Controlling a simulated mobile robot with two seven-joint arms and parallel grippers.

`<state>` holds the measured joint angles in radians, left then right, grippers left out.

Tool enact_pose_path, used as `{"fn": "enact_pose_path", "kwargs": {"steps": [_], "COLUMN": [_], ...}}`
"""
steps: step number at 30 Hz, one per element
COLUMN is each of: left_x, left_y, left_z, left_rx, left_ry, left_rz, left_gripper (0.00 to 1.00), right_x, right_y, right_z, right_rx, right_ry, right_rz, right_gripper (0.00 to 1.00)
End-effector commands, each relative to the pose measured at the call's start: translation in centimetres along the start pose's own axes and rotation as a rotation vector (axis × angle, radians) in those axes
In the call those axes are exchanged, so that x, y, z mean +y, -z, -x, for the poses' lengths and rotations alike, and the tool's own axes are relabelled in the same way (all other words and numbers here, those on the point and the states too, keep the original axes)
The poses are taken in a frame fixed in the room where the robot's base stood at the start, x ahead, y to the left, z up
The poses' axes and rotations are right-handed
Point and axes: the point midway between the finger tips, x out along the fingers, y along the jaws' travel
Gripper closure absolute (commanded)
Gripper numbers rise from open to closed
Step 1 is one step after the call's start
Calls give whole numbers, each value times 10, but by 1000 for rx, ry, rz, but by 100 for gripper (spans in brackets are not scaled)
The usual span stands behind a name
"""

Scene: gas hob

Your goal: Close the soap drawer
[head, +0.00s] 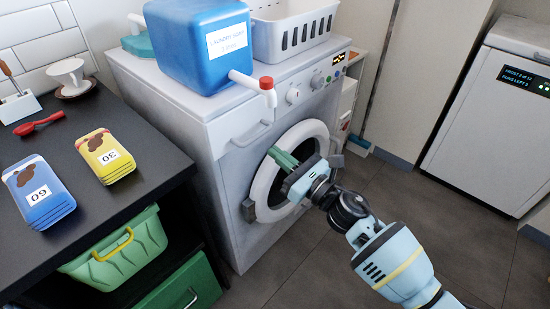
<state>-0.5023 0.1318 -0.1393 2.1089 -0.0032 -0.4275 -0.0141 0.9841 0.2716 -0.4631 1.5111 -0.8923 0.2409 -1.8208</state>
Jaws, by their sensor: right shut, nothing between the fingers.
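My right gripper (275,154) is shut and empty, below and right of the drawer, in front of the round door. Its green fingers point up and left and look apart from the drawer handle. My left gripper is not in view.
A blue laundry soap container (198,55) with a red-capped spout overhangs near the drawer. A white basket (293,32) stands beside it. The floor (440,215) at right is clear.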

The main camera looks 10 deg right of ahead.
Motion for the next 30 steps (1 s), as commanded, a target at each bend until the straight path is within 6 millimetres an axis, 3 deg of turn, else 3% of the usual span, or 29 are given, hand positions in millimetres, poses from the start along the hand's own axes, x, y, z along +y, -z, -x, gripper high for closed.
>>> {"fn": "enact_pose_path", "kwargs": {"steps": [6,12,18,30], "left_x": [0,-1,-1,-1], "left_y": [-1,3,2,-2], "left_z": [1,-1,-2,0], "left_rx": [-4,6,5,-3], "left_ry": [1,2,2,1], "left_rz": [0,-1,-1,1], "left_gripper": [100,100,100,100], "right_x": [1,1,1,1], "right_y": [2,2,1,1], "right_z": [50,83,98,101], "right_rx": [4,3,3,3], "right_ry": [0,-1,-1,-1], "right_rz": [0,0,0,-3], "right_gripper": [100,100,100,100]}}
